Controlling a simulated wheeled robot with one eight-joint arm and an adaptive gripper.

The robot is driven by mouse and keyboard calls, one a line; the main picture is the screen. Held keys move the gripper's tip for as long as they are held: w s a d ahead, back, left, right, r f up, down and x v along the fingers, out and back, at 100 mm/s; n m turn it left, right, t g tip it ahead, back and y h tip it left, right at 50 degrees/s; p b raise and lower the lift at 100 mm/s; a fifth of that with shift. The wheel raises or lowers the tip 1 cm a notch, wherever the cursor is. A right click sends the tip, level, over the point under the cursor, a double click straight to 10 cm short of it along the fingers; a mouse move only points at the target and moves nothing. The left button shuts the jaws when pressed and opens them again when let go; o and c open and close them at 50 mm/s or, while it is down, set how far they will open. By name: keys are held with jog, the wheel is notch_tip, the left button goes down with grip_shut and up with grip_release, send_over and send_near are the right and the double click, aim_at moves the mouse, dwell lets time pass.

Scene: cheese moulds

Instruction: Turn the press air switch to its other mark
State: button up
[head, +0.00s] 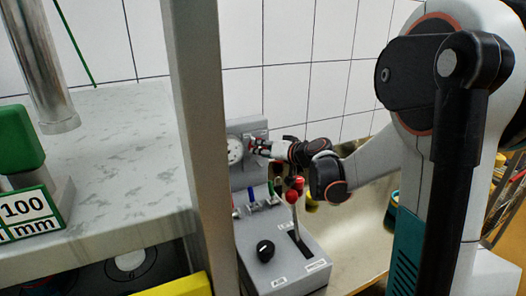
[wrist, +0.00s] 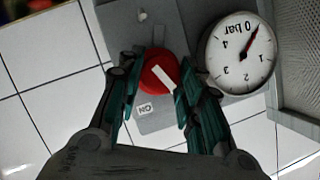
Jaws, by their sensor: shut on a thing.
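The press air switch is a round red knob (wrist: 157,72) with a white pointer bar, on a grey panel (wrist: 185,112) in the wrist view. My gripper (wrist: 156,85) has its two green-padded fingers on either side of the knob, shut on it. The white bar lies slanted, from upper left to lower right. An upside-down ON label (wrist: 145,109) sits below and left of the knob. No other mark is readable. In the head view my gripper (head: 258,147) reaches the wall panel, and hides most of the knob.
A round gauge (wrist: 239,53) sits close to the right finger, its red needle near 0 bar. In the head view a grey console (head: 275,262) with a black knob and red-topped levers stands below my arm. A grey post (head: 200,130) stands left of it.

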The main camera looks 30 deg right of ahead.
jog(key=shift+d+f+m+t+y+b, duration=0.15)
jog(key=shift+m+t+y+b, duration=0.65)
jog(key=shift+m, duration=1.05)
jog(key=shift+a+f+m+t+y+b, duration=0.15)
jog(key=shift+m+t+y+b, duration=0.3)
jog(key=shift+m+b, duration=1.05)
jog(key=shift+d+f+m+t+y+b, duration=0.1)
jog(key=shift+f+m+t+y+b, duration=0.3)
jog(key=shift+m, duration=1.85)
jog(key=shift+r+t+y, duration=0.2)
jog(key=shift+t+y, duration=0.05)
jog(key=shift+t, duration=0.1)
jog(key=o, duration=1.1)
jog(key=shift+c, duration=0.2)
